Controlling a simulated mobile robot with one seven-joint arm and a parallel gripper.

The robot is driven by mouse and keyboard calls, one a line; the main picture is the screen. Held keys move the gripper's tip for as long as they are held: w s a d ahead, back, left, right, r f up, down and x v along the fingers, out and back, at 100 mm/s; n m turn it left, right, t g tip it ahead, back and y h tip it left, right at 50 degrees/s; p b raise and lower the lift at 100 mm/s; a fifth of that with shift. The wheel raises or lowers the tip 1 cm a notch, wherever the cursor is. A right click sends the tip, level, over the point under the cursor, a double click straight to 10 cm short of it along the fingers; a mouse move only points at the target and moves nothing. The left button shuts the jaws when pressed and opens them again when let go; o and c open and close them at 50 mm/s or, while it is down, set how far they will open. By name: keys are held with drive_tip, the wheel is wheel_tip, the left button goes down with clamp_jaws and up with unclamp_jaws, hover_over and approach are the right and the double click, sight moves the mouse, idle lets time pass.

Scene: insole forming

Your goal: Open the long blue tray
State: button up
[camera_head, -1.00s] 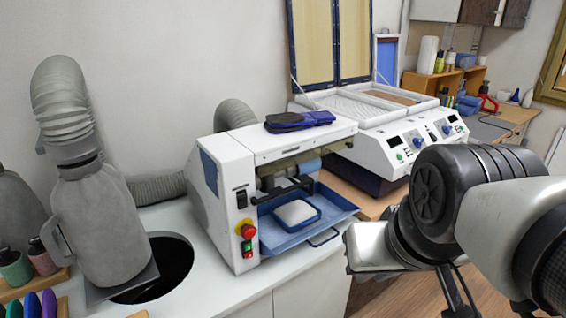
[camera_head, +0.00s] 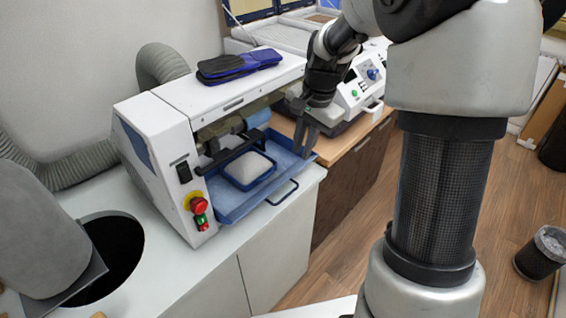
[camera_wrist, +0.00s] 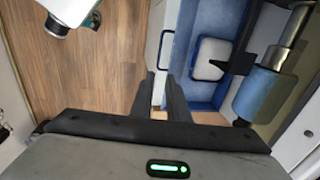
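The long blue tray (camera_head: 287,160) sticks out of the front of the white machine, with a thin wire handle (camera_head: 282,193) on its front edge. A smaller blue tray with a white pad (camera_head: 248,167) lies in it. My gripper (camera_head: 304,152) points down at the tray's right end; its two dark fingers are apart with nothing between them. In the wrist view the fingers (camera_wrist: 160,97) lie over the front side of the long tray (camera_wrist: 210,25), near the handle. I cannot tell whether they touch it.
The white machine (camera_head: 160,140) has a red stop button (camera_head: 199,205) and blue insoles (camera_head: 238,66) on top. A second machine with knobs (camera_head: 362,85) stands behind my gripper. A dark round hole (camera_head: 115,255) is at the left.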

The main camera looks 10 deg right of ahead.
sight(290, 192)
drive_tip(key=f, duration=0.5)
drive_tip(key=w+a+f, duration=0.1)
drive_tip(key=f, duration=0.5)
drive_tip(key=w+a+f, duration=0.1)
drive_tip(key=f, duration=0.4)
drive_tip(key=shift+w+f+p, duration=0.15)
drive_tip(key=shift+f+p, duration=0.15)
clamp_jaws()
idle(0.6)
drive_tip(key=s+d+b, duration=0.2)
drive_tip(key=s+d, duration=0.6)
drive_tip(key=s, duration=0.2)
drive_tip(key=shift+s, duration=0.3)
